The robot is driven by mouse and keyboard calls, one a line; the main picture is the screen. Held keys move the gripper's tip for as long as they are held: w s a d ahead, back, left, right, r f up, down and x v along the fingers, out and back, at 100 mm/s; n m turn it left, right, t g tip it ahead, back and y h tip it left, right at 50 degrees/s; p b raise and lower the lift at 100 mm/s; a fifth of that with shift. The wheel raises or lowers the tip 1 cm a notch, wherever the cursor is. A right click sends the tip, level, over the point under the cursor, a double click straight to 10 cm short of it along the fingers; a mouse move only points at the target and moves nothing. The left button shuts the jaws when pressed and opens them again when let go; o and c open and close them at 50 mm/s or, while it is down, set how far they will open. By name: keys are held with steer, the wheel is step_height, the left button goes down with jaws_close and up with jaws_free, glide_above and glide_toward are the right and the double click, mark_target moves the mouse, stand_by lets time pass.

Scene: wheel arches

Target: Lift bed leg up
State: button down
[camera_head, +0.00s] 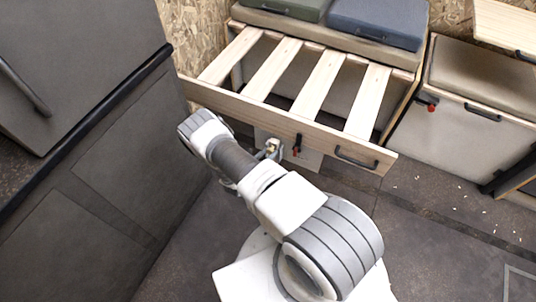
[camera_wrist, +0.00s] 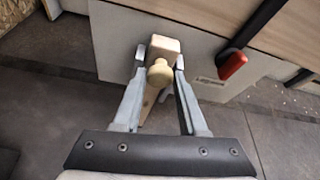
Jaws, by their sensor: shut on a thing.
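The slatted bed frame (camera_head: 268,69) is pulled out, with a wooden front board (camera_head: 240,108). My gripper (camera_head: 271,149) is below this board, left of its middle. In the wrist view my gripper (camera_wrist: 160,62) has its two fingers on either side of a cream wooden block with a round knob (camera_wrist: 160,74), and is shut on it. This piece looks like the bed leg; its lower part is mostly hidden between the fingers. A white panel (camera_wrist: 207,85) stands just behind it; it also shows under the board in the head view (camera_head: 308,158).
A red-tipped black latch (camera_wrist: 232,65) hangs close to the right of my gripper. A black handle (camera_head: 357,158) is on the board's right end. A grey cabinet (camera_head: 95,180) stands close on the left. Small pale bits lie on the floor at right.

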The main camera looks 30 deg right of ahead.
step_height(320, 180, up, 15)
steer(key=p, duration=0.9)
steer(key=shift+p, duration=0.4)
steer(key=shift+r, duration=0.1)
steer(key=c, duration=0.5)
jaws_free()
steer(key=shift+c, duration=0.2)
steer(key=shift+o, duration=0.5)
steer(key=p+v, duration=0.3)
steer(key=v, duration=1.4)
steer(key=shift+s, duration=0.15)
steer(key=shift+a, duration=0.15)
